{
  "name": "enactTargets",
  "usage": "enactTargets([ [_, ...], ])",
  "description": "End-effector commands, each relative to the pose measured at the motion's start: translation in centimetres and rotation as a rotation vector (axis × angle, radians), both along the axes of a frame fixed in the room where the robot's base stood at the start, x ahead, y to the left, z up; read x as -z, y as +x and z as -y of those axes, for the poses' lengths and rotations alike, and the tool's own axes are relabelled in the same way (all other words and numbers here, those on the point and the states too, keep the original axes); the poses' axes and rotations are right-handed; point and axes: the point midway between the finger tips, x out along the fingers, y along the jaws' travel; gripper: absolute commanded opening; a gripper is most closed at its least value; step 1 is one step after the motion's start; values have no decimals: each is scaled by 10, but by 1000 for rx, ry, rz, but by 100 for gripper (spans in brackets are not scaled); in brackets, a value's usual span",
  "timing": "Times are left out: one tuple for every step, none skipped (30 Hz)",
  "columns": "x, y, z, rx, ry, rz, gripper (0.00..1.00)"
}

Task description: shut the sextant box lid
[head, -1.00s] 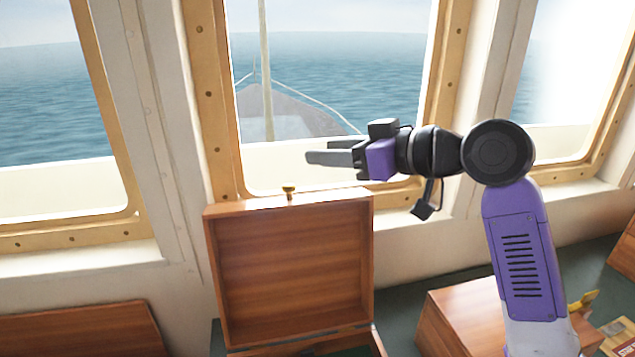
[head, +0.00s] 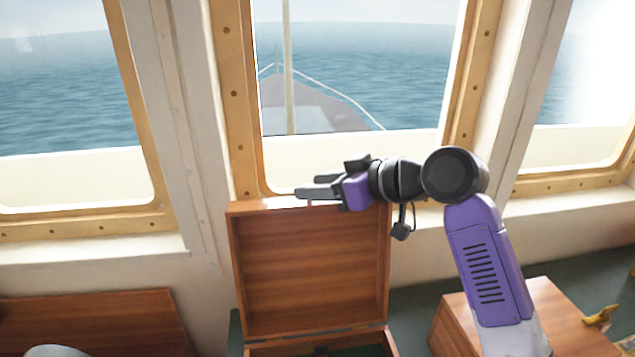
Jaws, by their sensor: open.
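The sextant box lid (head: 312,270) stands open and upright, its wooden inner face toward me. It is hinged to the box (head: 390,345), of which only the top edge and part of the inside show at the bottom of the view. My gripper (head: 312,190) is at the lid's top edge, pointing left, with its fingers apart and nothing between them. It overlaps the top edge in the picture; I cannot tell whether it touches. The brass knob seen earlier on the lid's top edge is hidden behind the gripper.
Another wooden box (head: 560,315) stands to the right, with a yellow object (head: 601,315) near it. A wooden panel (head: 95,320) is at the lower left. Framed windows (head: 350,70) and a white sill (head: 85,262) lie behind the lid.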

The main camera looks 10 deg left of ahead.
Motion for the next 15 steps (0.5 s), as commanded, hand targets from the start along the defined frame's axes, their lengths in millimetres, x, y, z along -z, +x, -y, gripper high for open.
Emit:
enactTargets([
  [0,0,0,0,0,0,43],
  [1,0,-1,0,0,0,43],
  [1,0,-1,0,0,0,43],
  [1,0,0,0,0,0,43],
  [1,0,0,0,0,0,43],
  [1,0,0,0,0,0,43],
  [1,0,0,0,0,0,39],
  [1,0,0,0,0,0,33],
  [0,0,0,0,0,0,25],
  [0,0,0,0,0,0,19],
  [0,0,0,1,0,0,13],
  [0,0,0,1,0,0,5],
  [0,0,0,1,0,0,0],
  [0,0,0,1,0,0,0],
  [0,0,0,1,0,0,0],
])
